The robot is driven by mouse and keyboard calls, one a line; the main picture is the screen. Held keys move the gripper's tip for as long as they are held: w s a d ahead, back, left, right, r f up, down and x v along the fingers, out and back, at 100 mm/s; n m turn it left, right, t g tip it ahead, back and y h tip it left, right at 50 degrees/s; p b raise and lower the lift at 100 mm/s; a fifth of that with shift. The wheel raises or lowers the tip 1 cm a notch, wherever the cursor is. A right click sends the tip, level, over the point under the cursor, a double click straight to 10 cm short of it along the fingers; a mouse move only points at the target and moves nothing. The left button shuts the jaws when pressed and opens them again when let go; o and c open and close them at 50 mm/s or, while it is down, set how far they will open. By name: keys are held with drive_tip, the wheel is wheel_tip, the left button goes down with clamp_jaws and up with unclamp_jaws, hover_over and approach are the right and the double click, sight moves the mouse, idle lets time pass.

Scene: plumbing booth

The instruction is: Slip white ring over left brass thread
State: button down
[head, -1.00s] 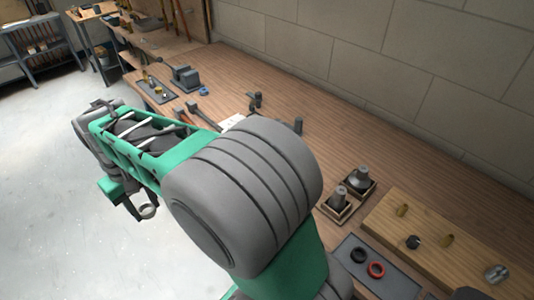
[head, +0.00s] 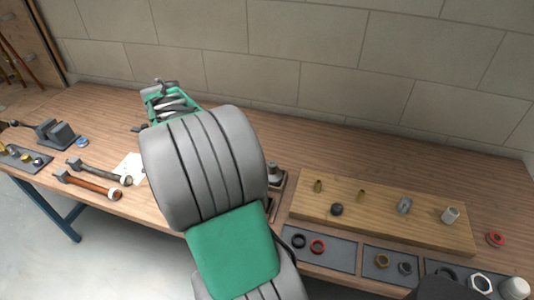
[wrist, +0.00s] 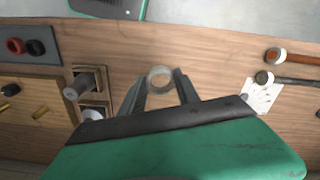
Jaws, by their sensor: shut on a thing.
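The white ring (wrist: 160,77), pale and see-through-looking, sits between the fingertips of my gripper (wrist: 160,88) in the wrist view. My gripper is shut on it, above bare bench top. In the head view the ring is hidden. The left brass thread (head: 318,186) stands upright on the wooden board (head: 385,232), with a second brass thread (head: 361,195) to its right. In the wrist view the left brass thread (wrist: 40,112) is at the left, well apart from the ring.
Two grey cone-like parts (wrist: 78,87) in wooden holders stand between my gripper and the board. The board also bears a black cap (head: 337,209), a grey fitting (head: 404,205) and a white cylinder (head: 450,215). Trays with rings (head: 318,247) lie in front. Tools (head: 87,190) lie left.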

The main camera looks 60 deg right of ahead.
drive_tip(key=s+d+m+p, duration=0.2)
drive_tip(key=s+d+m, duration=0.8)
drive_tip(key=d, duration=0.5)
drive_tip(key=m+p, duration=0.2)
drive_tip(key=m, duration=0.8)
hover_over(319, 182)
drive_tip(key=shift+w+f, duration=0.1)
drive_tip(key=shift+f, duration=0.35)
drive_tip(key=shift+d+f, duration=0.1)
drive_tip(key=shift+f+b, duration=2.35)
drive_tip(key=shift+f, duration=1.1)
drive_tip(key=c, duration=0.8)
unclamp_jaws()
drive_tip(key=shift+o, duration=0.4)
drive_tip(key=o, duration=0.7)
